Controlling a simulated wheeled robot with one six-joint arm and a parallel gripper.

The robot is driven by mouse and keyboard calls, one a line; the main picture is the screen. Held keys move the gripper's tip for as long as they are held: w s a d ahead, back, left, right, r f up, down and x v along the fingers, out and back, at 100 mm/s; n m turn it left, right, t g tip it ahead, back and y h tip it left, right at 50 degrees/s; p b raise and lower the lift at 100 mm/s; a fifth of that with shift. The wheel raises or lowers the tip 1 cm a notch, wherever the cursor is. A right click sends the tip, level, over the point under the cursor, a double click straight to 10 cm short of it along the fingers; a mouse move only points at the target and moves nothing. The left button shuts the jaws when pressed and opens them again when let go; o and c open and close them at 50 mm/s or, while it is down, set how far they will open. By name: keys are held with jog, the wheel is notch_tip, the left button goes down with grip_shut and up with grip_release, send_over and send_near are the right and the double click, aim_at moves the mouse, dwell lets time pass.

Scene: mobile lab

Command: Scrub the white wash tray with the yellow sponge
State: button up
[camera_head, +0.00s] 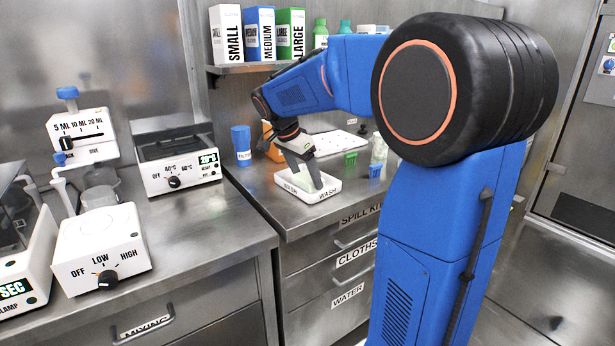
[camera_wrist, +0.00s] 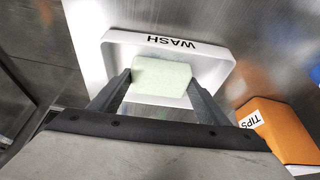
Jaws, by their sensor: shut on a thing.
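The white wash tray (camera_head: 320,194), labelled WASH, sits on the right-hand steel counter near its front edge. My gripper (camera_head: 306,182) points down into the tray. In the wrist view, its two fingers are shut on the pale yellow-green sponge (camera_wrist: 162,78), one finger on each side. The tray's rim and label (camera_wrist: 216,54) show just beyond the sponge in that view. The sponge is over the inside of the tray; whether it touches the tray floor I cannot tell. In the head view the fingers mostly hide the sponge.
An orange TIPS box (camera_wrist: 277,130) stands beside the tray. A blue cup (camera_head: 241,146) is left of it; small green (camera_head: 350,158) and blue (camera_head: 375,170) containers are to its right. A shelf (camera_head: 250,68) with boxes hangs above. A heater (camera_head: 178,168) stands on the left counter.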

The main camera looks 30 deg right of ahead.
aim_at(308, 179)
jog(key=shift+w+a, duration=0.15)
jog(key=shift+w, duration=1)
jog(key=shift+s+d+f, duration=0.1)
jog(key=shift+s+d, duration=0.05)
jog(key=shift+s, duration=0.75)
jog(key=shift+s+d, duration=0.1)
jog(key=shift+s, duration=0.8)
jog(key=shift+w+a, duration=0.15)
jog(key=shift+w, duration=0.75)
jog(key=shift+w+a, duration=0.1)
jog(key=shift+w, duration=0.8)
jog(key=shift+s, duration=0.1)
jog(key=shift+s+d+r, duration=0.15)
jog(key=shift+s, duration=0.7)
jog(key=shift+s+d+r, duration=0.1)
jog(key=shift+s, duration=0.75)
jog(key=shift+r, duration=4)
